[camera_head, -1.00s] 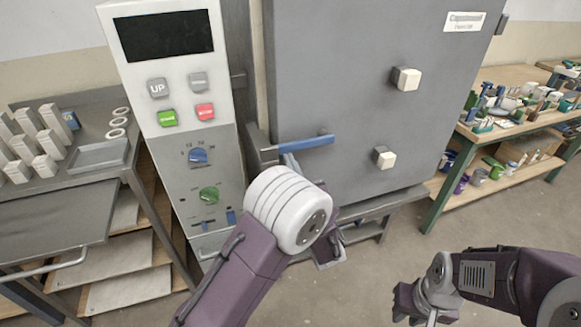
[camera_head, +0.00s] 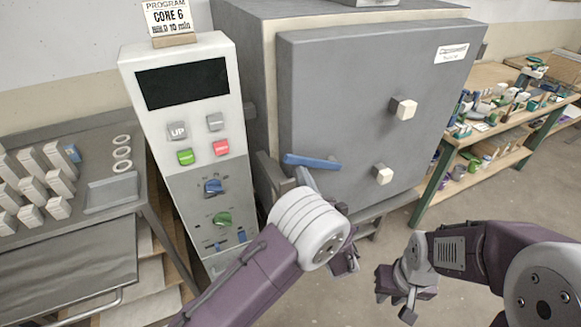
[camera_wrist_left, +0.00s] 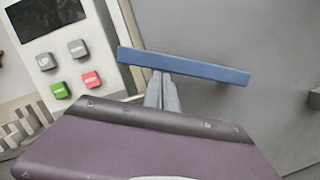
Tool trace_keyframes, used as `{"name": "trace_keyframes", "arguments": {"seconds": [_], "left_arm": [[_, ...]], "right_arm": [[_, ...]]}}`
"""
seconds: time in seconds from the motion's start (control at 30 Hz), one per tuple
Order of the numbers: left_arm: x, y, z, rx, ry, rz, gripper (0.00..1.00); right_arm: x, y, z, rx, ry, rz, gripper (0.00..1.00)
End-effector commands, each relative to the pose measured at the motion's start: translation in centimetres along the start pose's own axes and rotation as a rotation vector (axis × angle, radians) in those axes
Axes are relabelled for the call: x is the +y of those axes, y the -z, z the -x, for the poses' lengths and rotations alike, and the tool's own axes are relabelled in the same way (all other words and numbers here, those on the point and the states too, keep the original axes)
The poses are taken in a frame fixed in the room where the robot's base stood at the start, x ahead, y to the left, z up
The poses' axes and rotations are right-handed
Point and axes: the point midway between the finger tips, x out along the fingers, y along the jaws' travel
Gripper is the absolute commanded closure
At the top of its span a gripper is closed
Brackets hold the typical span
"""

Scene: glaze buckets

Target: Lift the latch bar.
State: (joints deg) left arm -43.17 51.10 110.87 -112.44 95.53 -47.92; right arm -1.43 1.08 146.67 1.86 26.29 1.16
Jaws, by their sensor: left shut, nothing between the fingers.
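The latch bar (camera_head: 311,162) is a blue bar at the left edge of the kiln's grey door (camera_head: 350,110). In the head view its left end is slightly higher than its right. In the left wrist view the bar (camera_wrist_left: 185,67) crosses the middle, its left end higher. My left gripper (camera_wrist_left: 162,92) is shut and empty, its grey fingers pointing up at the bar's underside, seemingly touching it. In the head view my left gripper (camera_head: 304,178) shows just under the bar, partly hidden by my wrist. My right gripper (camera_head: 397,296) hangs low at right, away from the kiln; its opening is unclear.
A control panel (camera_head: 190,140) with buttons and dials stands left of the door. Two pale knobs (camera_head: 404,108) stick out from the door. A metal table (camera_head: 70,260) with white blocks is at left. A workbench (camera_head: 500,125) with pots and tools is at right.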

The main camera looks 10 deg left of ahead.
Motion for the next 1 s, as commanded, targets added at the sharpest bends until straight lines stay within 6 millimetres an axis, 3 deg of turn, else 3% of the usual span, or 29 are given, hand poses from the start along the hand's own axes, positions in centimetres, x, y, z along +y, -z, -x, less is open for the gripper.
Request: {"name": "trace_keyframes", "arguments": {"seconds": [0.03,0.4,0.7,1.0], "left_arm": [[0.6,-1.7,-0.3,-0.002,0.013,-0.041,1.0],[0.7,-5.7,-1.3,-0.004,0.098,-0.38,1.0],[-0.2,-8.7,-2.0,-0.004,0.166,-0.655,1.0],[-1.6,-10.8,-2.6,-0.003,0.231,-0.916,1.0]], "right_arm": [[0.0,0.2,2.3,0.0,0.0,0.0,0.77],[-0.2,0.9,9.2,0.0,0.0,0.0,0.77],[-0.3,1.4,13.5,0.0,0.0,0.0,0.77],[-0.3,1.7,16.4,0.0,0.0,0.0,0.77]]}}
